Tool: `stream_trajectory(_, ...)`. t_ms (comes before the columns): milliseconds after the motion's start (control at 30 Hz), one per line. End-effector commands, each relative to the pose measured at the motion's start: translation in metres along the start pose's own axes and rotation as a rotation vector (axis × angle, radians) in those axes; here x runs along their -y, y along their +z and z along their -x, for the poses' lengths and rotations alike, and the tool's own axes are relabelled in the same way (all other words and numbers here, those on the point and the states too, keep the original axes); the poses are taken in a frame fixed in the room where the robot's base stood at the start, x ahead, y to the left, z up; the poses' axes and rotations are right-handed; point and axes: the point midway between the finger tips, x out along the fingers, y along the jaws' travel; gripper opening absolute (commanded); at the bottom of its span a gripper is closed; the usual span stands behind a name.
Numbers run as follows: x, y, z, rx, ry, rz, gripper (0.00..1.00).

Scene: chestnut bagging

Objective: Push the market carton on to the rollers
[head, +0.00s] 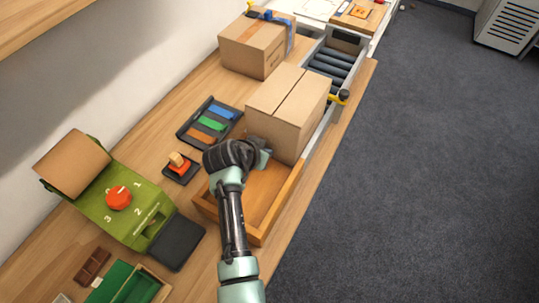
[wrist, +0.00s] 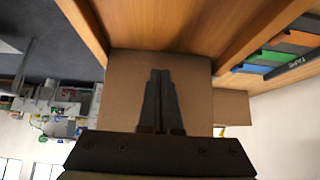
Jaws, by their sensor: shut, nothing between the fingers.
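The market carton (head: 290,105), closed and plain brown, stands at the far end of a wooden tray (head: 262,228), in front of the grey rollers (head: 331,64). My gripper (head: 265,156) is at the carton's near face, low down. In the wrist view, which is upside down, the shut fingers (wrist: 160,100) point at the middle of the carton face (wrist: 120,85) with nothing between them. I cannot tell whether the fingertips touch it. The rollers do not show in the wrist view.
A second carton (head: 256,48) with blue tape stands back left, close to the rollers. A black tray of coloured tape strips (head: 210,122), a small stamp (head: 180,164) and a green machine (head: 115,200) lie left. The bench edge drops to grey floor on the right.

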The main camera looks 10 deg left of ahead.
Motion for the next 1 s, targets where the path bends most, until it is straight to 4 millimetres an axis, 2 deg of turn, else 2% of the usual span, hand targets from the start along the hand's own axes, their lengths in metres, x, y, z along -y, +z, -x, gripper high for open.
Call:
stream_trajectory(667, 0.0, -0.031, -0.028, -0.001, -0.001, -0.002, 0.0)
stream_trajectory(767, 0.0, -0.034, -0.023, 0.0, -0.001, -0.001, 0.0)
stream_trajectory(1000, 0.0, -0.061, 0.015, -0.001, -0.001, -0.001, 0.0)
